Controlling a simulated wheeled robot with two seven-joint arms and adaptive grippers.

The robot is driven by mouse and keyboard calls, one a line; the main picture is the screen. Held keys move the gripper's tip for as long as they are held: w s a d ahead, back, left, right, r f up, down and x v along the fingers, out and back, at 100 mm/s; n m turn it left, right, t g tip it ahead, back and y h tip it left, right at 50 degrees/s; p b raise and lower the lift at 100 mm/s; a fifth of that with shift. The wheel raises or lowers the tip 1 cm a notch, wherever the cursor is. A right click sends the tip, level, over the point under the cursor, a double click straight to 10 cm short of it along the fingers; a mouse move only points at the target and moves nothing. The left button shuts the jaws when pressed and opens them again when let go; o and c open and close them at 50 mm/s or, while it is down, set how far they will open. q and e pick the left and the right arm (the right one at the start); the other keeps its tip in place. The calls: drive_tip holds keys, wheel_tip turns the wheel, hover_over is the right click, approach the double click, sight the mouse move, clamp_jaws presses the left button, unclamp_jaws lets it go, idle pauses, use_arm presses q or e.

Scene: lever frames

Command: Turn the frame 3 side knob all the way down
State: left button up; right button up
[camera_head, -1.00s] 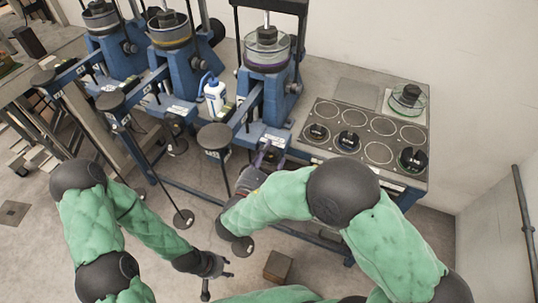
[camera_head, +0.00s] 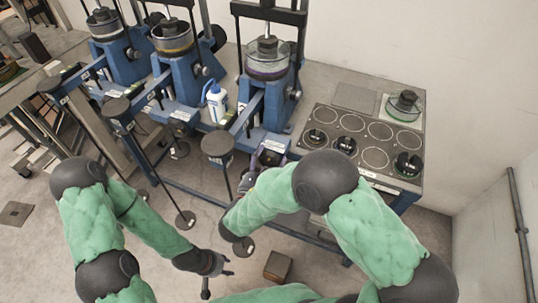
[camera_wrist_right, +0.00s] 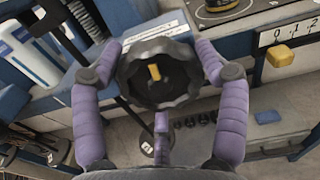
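Frame 3 (camera_head: 262,100) is the rightmost blue lever frame in the head view, with a round pot on top. Its side knob shows in the wrist view as a black scalloped knob (camera_wrist_right: 153,88) with a yellow mark at its middle. My right gripper (camera_wrist_right: 158,50) has its purple fingers around the knob, one on each side and one below. The side fingers look spread, with small gaps to the rim. In the head view my right gripper (camera_head: 266,157) is partly hidden by its arm. My left gripper (camera_head: 225,264) hangs low over the floor, empty, fingers apart.
A panel with round rings and black weights (camera_head: 372,140) lies on the bench right of frame 3. A white bottle (camera_head: 216,101) stands left of it. A yellow pointer on a numbered scale (camera_wrist_right: 280,57) is right of the knob. A brown box (camera_head: 278,266) is on the floor.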

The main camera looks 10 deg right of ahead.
drive_tip(key=shift+o, duration=0.4)
drive_tip(key=shift+w+d, duration=0.1)
drive_tip(key=shift+w, duration=0.1)
drive_tip(key=shift+s, duration=0.1)
drive_tip(key=shift+p+v, duration=0.6)
drive_tip(key=shift+v, duration=2.5)
drive_tip(key=shift+f, duration=0.1)
